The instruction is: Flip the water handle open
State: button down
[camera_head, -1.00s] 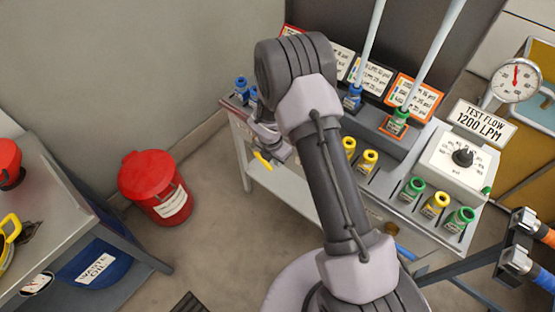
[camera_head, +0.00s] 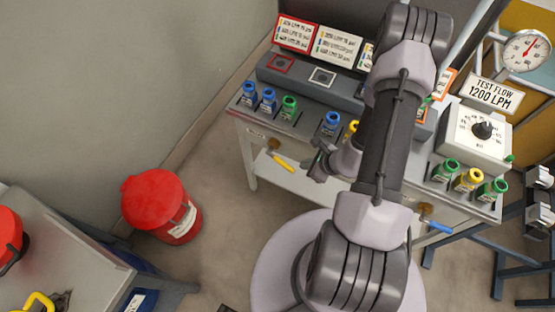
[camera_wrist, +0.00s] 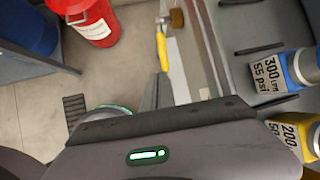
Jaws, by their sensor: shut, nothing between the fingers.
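A yellow-gripped valve handle (camera_head: 283,160) sticks out from a brass fitting (camera_head: 273,144) on the bench's front edge. It slants down to the right. It also shows in the wrist view (camera_wrist: 162,52), beyond my gripper. No readable label tells which handle is for water. My gripper (camera_head: 317,168) is shut and empty, right of the yellow handle and apart from it, in front of the bench. Its fingertips are small and dark in the head view.
The bench top (camera_head: 246,116) carries blue, green and yellow nozzles and a dial box (camera_head: 477,130). My arm hides its middle. A red bin (camera_head: 160,205) stands on the floor at left, with a grey table (camera_head: 60,240) nearer. The floor between bin and bench is clear.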

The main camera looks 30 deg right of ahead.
aim_at(288, 167)
jog(key=shift+s+d+m, duration=0.2)
jog(key=shift+d+m, duration=0.25)
jog(key=shift+m, duration=0.05)
jog(key=b+x, duration=0.4)
jog(key=x, duration=1)
jog(key=shift+w+d+b, duration=0.1)
jog(key=shift+b, duration=0.2)
jog(key=shift+f, duration=0.1)
